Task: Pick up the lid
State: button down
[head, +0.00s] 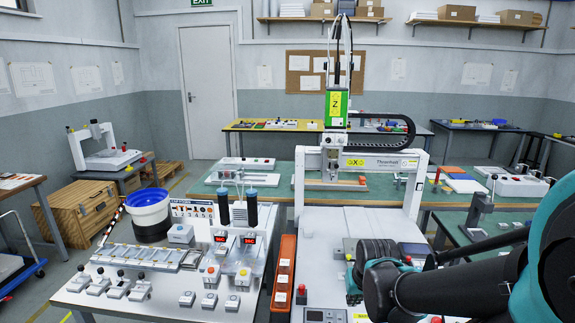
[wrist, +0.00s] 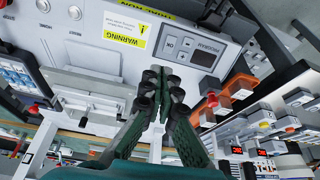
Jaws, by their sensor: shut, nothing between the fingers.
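My gripper (head: 353,290) is over the front part of the white gantry machine bed (head: 327,232), at the right of the head view. In the wrist view its dark fingers (wrist: 164,80) are together and empty, above the machine's light front panel. I cannot single out the lid for certain in either view. A grey metal block or fixture (wrist: 85,88) lies left of the fingertips in the wrist view, apart from them. My arm and gripper hide part of the bed in the head view.
The screwdriver gantry (head: 375,161) with its green Z head (head: 337,108) stands behind the bed. Orange-red bins (head: 284,273) line the bed's left side. Farther left is a white bench with several button boxes and a blue-rimmed bowl (head: 149,211). The bed's middle looks mostly clear.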

aim_at(187, 297)
jog(key=u, duration=1.3)
